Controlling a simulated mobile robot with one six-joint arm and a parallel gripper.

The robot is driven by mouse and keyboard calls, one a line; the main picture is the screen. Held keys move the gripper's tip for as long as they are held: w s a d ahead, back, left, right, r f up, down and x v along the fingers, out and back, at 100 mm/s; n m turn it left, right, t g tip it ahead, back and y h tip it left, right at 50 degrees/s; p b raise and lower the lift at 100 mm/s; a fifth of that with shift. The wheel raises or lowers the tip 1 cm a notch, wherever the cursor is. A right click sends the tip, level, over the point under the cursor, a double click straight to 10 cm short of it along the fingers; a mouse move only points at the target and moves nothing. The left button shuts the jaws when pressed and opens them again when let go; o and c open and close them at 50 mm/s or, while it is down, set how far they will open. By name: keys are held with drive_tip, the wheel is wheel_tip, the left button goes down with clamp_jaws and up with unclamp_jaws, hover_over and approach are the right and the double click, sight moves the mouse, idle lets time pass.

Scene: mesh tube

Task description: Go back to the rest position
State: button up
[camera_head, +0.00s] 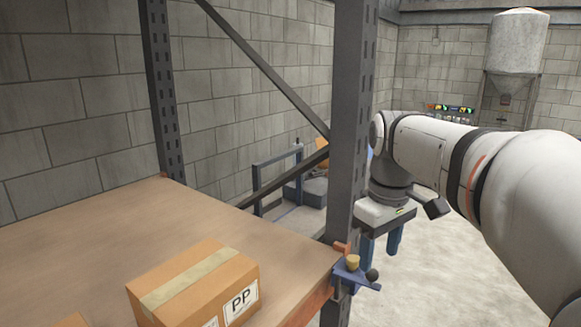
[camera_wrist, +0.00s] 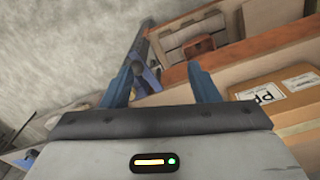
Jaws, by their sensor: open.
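My gripper (camera_head: 381,246) hangs from my white arm to the right of the grey rack post in the head view, its blue fingers pointing down. In the wrist view my gripper (camera_wrist: 158,84) shows two blue fingers apart with nothing between them. It is open and empty, in the air beside the shelf.
A cardboard box (camera_head: 195,285) marked PP sits on the wooden shelf (camera_head: 90,235); the box also shows in the wrist view (camera_wrist: 265,97). The grey rack post (camera_head: 352,130) stands close to my gripper. A blue bracket (camera_head: 355,277) juts from the shelf corner. Floor at right looks clear.

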drive_tip(key=s+f+m+t+b, duration=0.1)
drive_tip(key=s+f+m+b, duration=0.1)
drive_tip(key=s+f, duration=0.2)
drive_tip(key=s+f+m+t+b, duration=0.1)
drive_tip(key=s+f+m+b, duration=0.1)
drive_tip(key=f, duration=0.9)
drive_tip(key=s+f+m+b, duration=0.2)
drive_tip(key=s+f+b, duration=0.2)
drive_tip(key=s+f, duration=0.2)
drive_tip(key=shift+s+a+f+m+t, duration=0.25)
drive_tip(key=shift+f+m+t, duration=0.15)
drive_tip(key=shift+f, duration=0.3)
